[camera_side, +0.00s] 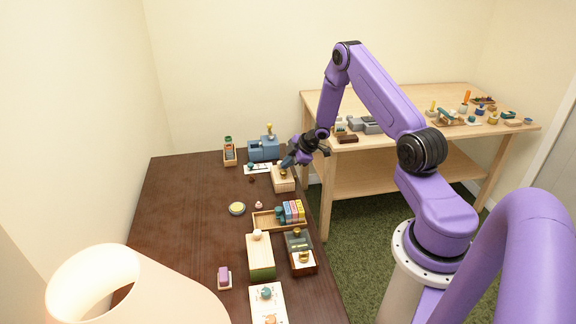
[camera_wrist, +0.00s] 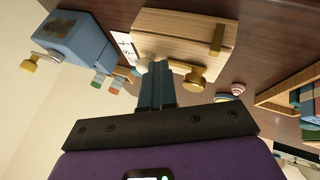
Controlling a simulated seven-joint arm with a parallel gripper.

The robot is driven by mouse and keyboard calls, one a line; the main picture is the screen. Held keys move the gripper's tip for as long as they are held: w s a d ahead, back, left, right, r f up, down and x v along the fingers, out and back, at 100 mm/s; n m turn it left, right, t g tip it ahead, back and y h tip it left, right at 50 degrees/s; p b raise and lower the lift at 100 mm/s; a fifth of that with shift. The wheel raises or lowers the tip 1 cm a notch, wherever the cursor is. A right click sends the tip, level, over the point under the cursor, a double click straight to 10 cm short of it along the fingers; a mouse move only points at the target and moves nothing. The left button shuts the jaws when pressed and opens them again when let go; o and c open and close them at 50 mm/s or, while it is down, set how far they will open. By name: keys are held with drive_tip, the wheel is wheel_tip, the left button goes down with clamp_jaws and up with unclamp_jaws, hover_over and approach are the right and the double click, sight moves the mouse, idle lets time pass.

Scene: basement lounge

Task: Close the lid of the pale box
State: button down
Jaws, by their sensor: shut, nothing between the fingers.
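A pale wooden box (camera_side: 284,184) stands near the right edge of the dark table, just below my gripper. It also shows in the wrist view (camera_wrist: 170,32), with a brass knob (camera_wrist: 196,76) and a brass bar (camera_wrist: 217,38) on it. I cannot tell how its lid stands. My gripper (camera_side: 289,161) is shut and empty, its fingers (camera_wrist: 157,78) close together at the box. The fingertips look very near the box beside the knob, but I cannot tell whether they touch. A second pale box (camera_side: 260,262) with a round knob stands further forward.
A blue box with a crank (camera_side: 263,148) and a small rack (camera_side: 229,152) stand beyond the box. A tray of coloured blocks (camera_side: 266,222) stands nearer the camera, with a round yellow-topped dish (camera_side: 237,208) to its left. The table's left side (camera_side: 180,205) is clear.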

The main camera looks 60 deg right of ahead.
drive_tip(key=shift+d, duration=0.1)
drive_tip(key=a+v, duration=0.1)
drive_tip(key=v, duration=0.9)
drive_tip(key=s+a+r+g, duration=0.1)
drive_tip(key=a+r, duration=0.3)
drive_tip(key=a, duration=0.3)
drive_tip(key=s+a+r+h, duration=0.1)
drive_tip(key=a+r, duration=0.2)
drive_tip(key=a, duration=0.4)
drive_tip(key=s+a+r+g, duration=0.1)
drive_tip(key=a+r, duration=0.3)
drive_tip(key=a, duration=0.4)
drive_tip(key=s+a+r+g, duration=0.1)
drive_tip(key=s+a+r, duration=0.1)
drive_tip(key=s, duration=0.7)
drive_tip(key=s+a+r+n+g, duration=0.1)
drive_tip(key=s+a, duration=0.3)
drive_tip(key=s, duration=0.5)
drive_tip(key=s+a+r+g, duration=0.2)
drive_tip(key=s+a+g, duration=0.1)
drive_tip(key=s, duration=0.6)
drive_tip(key=shift+a+r+n, duration=0.2)
drive_tip(key=shift+r+n, duration=0.2)
drive_tip(key=shift+w, duration=0.1)
